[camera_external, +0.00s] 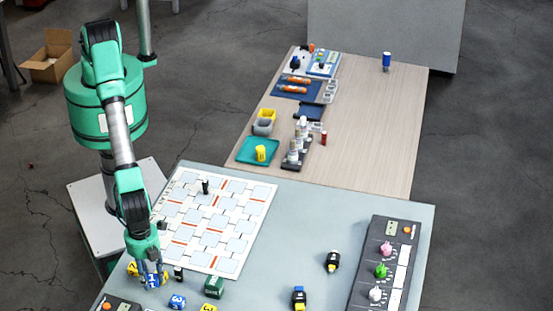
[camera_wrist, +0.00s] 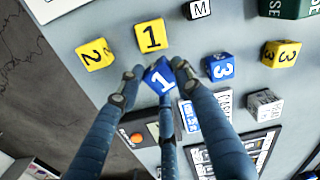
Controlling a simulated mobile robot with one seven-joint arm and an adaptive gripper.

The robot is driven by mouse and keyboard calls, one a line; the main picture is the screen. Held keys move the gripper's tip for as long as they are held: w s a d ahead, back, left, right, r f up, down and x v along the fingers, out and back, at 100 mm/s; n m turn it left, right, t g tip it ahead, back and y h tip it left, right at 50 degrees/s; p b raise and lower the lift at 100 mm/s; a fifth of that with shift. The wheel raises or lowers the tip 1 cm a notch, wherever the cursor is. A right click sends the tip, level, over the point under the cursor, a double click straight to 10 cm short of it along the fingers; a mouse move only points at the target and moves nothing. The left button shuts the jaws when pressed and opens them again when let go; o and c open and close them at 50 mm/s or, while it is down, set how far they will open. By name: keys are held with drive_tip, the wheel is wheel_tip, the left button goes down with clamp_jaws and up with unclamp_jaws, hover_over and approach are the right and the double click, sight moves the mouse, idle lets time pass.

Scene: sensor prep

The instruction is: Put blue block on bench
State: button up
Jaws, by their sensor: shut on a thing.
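A blue block marked 1 (camera_wrist: 159,82) is held between the fingers of my gripper (camera_wrist: 158,76). In the external view my gripper (camera_external: 150,274) is low over the near-left part of the grey bench top (camera_external: 310,215), with the blue block (camera_external: 152,282) at its fingertips. I cannot tell whether the block touches the surface. A second blue block, marked 3 (camera_wrist: 220,66), sits to the right of my gripper in the wrist view; it also shows in the external view (camera_external: 177,302). A wooden-topped bench (camera_external: 365,150) stands behind the grey one.
Yellow blocks marked 1 (camera_wrist: 151,35), 2 (camera_wrist: 95,54) and 3 (camera_wrist: 281,53) lie close around my gripper. A white patterned board (camera_external: 215,220) lies behind it. A knobbed panel (camera_external: 385,265) is at the right. The grey top between board and panel is mostly clear.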

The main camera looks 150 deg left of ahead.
sight(151, 277)
drive_tip(key=shift+f, duration=1.6)
drive_tip(key=shift+f, duration=0.1)
drive_tip(key=o, duration=1)
drive_tip(key=shift+s+r+p, duration=0.1)
drive_tip(key=shift+r+p, duration=0.25)
drive_tip(key=shift+r, duration=5.75)
